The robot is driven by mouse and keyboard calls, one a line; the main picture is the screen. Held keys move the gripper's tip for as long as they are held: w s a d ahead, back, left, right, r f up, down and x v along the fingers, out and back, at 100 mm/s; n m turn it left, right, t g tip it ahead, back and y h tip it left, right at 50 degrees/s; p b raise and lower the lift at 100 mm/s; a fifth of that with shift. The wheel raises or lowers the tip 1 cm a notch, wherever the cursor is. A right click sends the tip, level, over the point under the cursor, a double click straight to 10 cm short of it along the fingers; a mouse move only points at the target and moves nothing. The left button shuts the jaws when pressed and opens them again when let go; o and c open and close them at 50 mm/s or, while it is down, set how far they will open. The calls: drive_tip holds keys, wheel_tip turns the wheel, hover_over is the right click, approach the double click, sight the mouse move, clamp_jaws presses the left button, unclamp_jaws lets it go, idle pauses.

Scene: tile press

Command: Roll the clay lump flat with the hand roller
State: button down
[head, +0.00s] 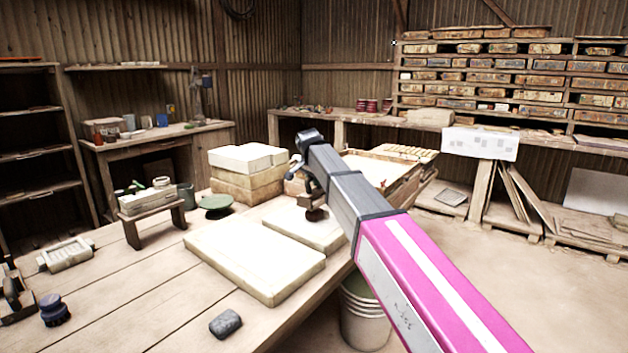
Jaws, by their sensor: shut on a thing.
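My gripper (308,197) hangs below the end of my arm, low over the small pale slab (313,236). It is shut on a small brown thing (316,214), mostly hidden behind my gripper and arm. I cannot tell whether this is the hand roller or whether it touches the slab. No clay lump can be made out clearly. A larger pale slab (255,258) lies flat and bare on the wooden table in front.
Pale blocks (247,170) are stacked behind the slabs. A green dish (215,203) and a small bench (150,207) stand left. A dark grey block (225,323) lies at the front. A bucket (363,318) stands beside the table. The table's left middle is clear.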

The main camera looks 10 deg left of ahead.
sight(318, 191)
drive_tip(key=shift+f, duration=1.15)
drive_tip(key=shift+d, duration=0.1)
drive_tip(key=shift+s+d, duration=0.4)
drive_tip(key=shift+d, duration=0.25)
drive_tip(key=shift+w+a, duration=0.4)
drive_tip(key=shift+a, duration=0.35)
drive_tip(key=shift+w+a+f, duration=0.2)
drive_tip(key=shift+w+a, duration=0.1)
drive_tip(key=shift+a, duration=0.4)
drive_tip(key=shift+s+d, duration=0.4)
drive_tip(key=shift+d, duration=0.55)
drive_tip(key=shift+s+d+r, duration=0.1)
drive_tip(key=shift+s+d, duration=0.2)
drive_tip(key=shift+d, duration=0.2)
drive_tip(key=shift+w+a+f, duration=0.2)
drive_tip(key=shift+w+a, duration=0.2)
drive_tip(key=shift+a, duration=0.4)
